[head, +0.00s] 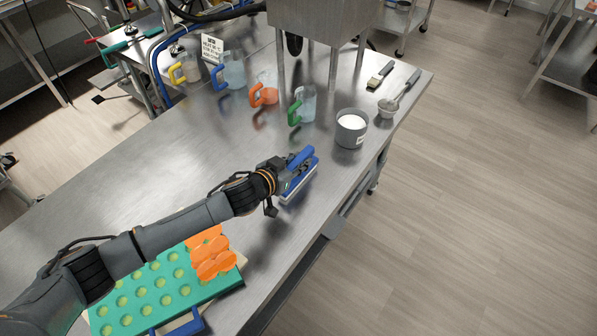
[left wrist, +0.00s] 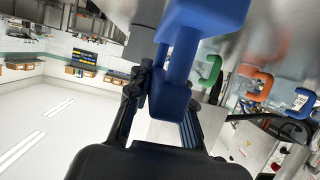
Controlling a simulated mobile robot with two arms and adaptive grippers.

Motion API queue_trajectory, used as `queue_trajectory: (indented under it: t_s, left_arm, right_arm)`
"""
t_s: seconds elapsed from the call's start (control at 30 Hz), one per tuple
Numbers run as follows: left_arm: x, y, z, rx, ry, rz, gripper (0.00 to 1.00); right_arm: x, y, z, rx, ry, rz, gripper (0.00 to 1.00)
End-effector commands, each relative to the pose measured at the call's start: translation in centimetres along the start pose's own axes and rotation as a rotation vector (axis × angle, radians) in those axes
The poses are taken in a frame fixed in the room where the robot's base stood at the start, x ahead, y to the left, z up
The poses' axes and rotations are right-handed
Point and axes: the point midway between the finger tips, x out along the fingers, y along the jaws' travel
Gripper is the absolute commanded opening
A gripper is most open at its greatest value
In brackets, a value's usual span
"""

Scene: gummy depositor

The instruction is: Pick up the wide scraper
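The wide scraper (head: 300,187), blue with a pale lower edge, is at the middle of the steel table near its right edge. My left gripper (head: 287,177) is at its blue handle. In the left wrist view the scraper's blue handle (left wrist: 180,62) stands between the fingers of my left gripper (left wrist: 165,112), which look closed on it. I cannot tell whether the scraper touches the table. My right gripper is not in view.
A green mold tray (head: 150,296) with orange pieces (head: 212,256) lies below my left arm. A grey tub (head: 351,128) of white powder, several jugs with coloured handles, a brush (head: 379,76) and a ladle (head: 398,95) stand farther back. The left middle of the steel table (head: 150,170) is clear.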

Motion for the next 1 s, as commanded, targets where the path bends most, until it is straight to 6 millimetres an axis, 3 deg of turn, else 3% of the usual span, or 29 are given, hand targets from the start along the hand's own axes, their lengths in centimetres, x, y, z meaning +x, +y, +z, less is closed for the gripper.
queue_trajectory:
  t_s: [0.43, 0.67, 0.97, 1.0]
  left_arm:
    - [-0.1, 0.0, -0.3, -0.001, 0.001, 0.0, 0.0]
    - [-1.1, -0.1, -2.7, 0.002, 0.007, 0.001, 0.0]
    - [-7.3, 3.4, -6.9, 0.0, 0.005, 0.005, 0.0]
    - [-8.1, 4.1, -6.7, -0.001, 0.002, 0.005, 0.0]
  right_arm:
    - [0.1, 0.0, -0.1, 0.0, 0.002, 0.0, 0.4]
    - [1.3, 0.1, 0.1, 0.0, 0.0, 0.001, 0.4]
    - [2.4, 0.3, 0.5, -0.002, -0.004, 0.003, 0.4]
    - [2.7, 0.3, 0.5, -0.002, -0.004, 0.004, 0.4]
